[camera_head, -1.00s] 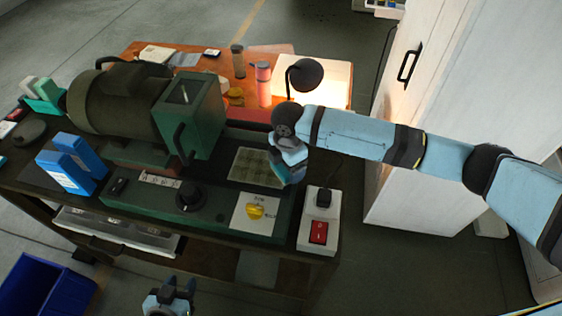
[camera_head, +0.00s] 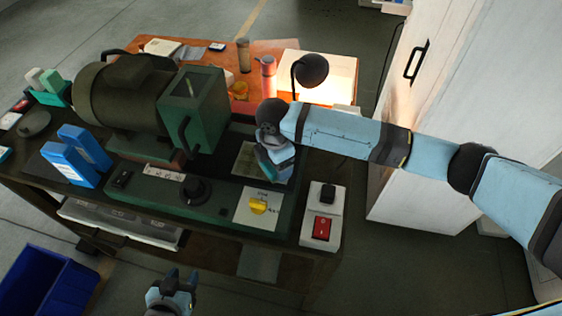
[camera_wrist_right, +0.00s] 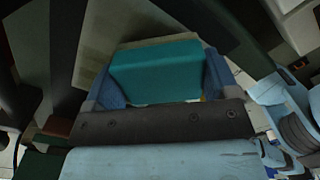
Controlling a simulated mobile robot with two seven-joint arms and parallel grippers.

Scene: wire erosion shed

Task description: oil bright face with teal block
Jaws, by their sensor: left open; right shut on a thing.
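My right gripper (camera_wrist_right: 160,90) is shut on a teal block (camera_wrist_right: 155,72), its two blue fingers at the block's sides. A pale tan strip shows along the block's far edge. In the head view my right gripper (camera_head: 272,168) points down at a pale, patterned square plate (camera_head: 246,158) on the green machine bed, covering its right part. The plate may be the bright face; I cannot tell whether the block touches it. The block is hidden in the head view. My left gripper (camera_head: 174,281) is open and empty at the bottom, in front of the cart.
The green machine (camera_head: 190,115) stands left of the plate. A knob (camera_head: 194,190), a yellow switch (camera_head: 258,206) and a red switch box (camera_head: 322,228) lie in front.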

